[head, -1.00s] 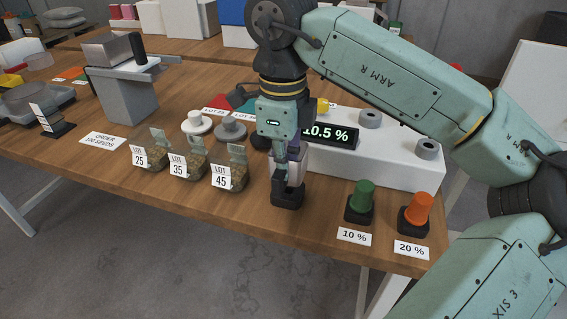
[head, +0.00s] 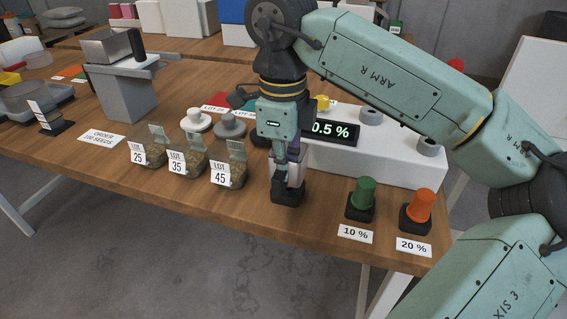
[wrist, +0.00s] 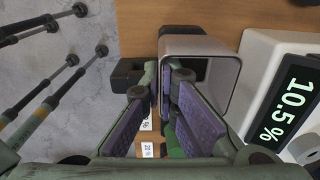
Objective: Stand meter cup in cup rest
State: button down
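The meter cup is a pale grey, square-mouthed cup (wrist: 228,75). It also shows below my gripper in the head view (head: 296,172). My gripper (wrist: 166,78) is shut on one cup wall, one fingertip outside and the other inside the mouth. In the head view my gripper (head: 291,158) points straight down over the table's front edge area. The cup rest is a black block (head: 288,193) directly under the cup. Part of it shows beside the cup in the wrist view (wrist: 127,74). The cup looks upright; whether its base is fully seated is hidden.
A white unit with a 10.5 % display (head: 335,132) stands close behind the cup. Several seed lots, including lot 45 (head: 229,174), stand to the left.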

jog(key=shift+f+b, duration=0.85)
jog(key=shift+f, duration=0.25)
jog(key=c, duration=2.3)
grip_release()
jog(key=o, duration=0.6)
